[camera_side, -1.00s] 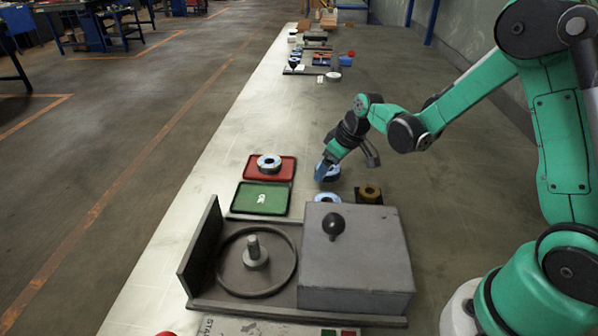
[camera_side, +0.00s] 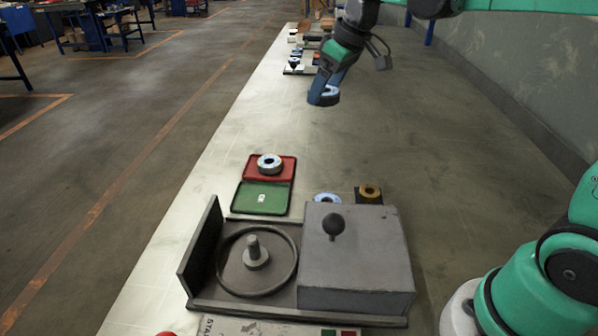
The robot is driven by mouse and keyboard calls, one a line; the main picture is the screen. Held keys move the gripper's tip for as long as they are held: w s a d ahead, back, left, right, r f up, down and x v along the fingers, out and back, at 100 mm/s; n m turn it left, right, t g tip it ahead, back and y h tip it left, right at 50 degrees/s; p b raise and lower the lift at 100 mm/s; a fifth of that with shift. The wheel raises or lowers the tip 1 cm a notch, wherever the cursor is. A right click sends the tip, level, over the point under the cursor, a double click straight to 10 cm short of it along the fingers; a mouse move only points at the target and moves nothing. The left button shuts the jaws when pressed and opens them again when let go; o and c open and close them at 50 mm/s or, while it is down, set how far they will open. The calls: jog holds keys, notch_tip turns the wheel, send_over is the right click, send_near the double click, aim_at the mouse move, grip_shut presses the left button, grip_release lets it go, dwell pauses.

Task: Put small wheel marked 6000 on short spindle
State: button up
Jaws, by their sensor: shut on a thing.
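My gripper (camera_side: 322,91) is raised high above the table at the upper middle, shut on a small wheel (camera_side: 329,98) with a blue and pale face. Any marking on the wheel is too small to read. A grey spindle (camera_side: 253,247) stands upright on a round foot inside a dark ring, in the left part of the grey fixture (camera_side: 204,251). The spindle is bare. The held wheel is well behind and above it. Another wheel (camera_side: 269,161) lies on a red tray, and one more (camera_side: 327,197) is partly hidden behind the grey box.
A grey box (camera_side: 354,262) with a black ball knob (camera_side: 333,225) fills the fixture's right part. An upright plate (camera_side: 200,246) edges its left. A red tray (camera_side: 286,175) and a green tray (camera_side: 246,200) lie behind. A brass-coloured ring (camera_side: 370,191) sits on a dark block.

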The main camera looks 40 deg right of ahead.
jog(key=s+a+f+n+y, duration=0.1)
jog(key=a+f, duration=0.1)
jog(key=a, duration=0.4)
jog(key=s+a+f+n, duration=0.1)
jog(key=a+f+n, duration=0.1)
jog(key=a, duration=0.4)
jog(key=n+y, duration=0.1)
jog(key=n, duration=0.1)
send_over(254, 238)
notch_tip(254, 238, down, 4)
jog(key=shift+d+r+g, duration=0.1)
jog(key=shift+g, duration=0.3)
jog(key=shift+s+f+n, duration=0.15)
jog(key=shift+f+n, duration=0.15)
jog(key=shift+f, duration=1.45)
jog(key=shift+f, duration=1.15)
jog(key=shift+f, duration=0.5)
jog(key=o, duration=1.3)
jog(key=shift+f, duration=0.1)
jog(key=shift+c, duration=0.2)
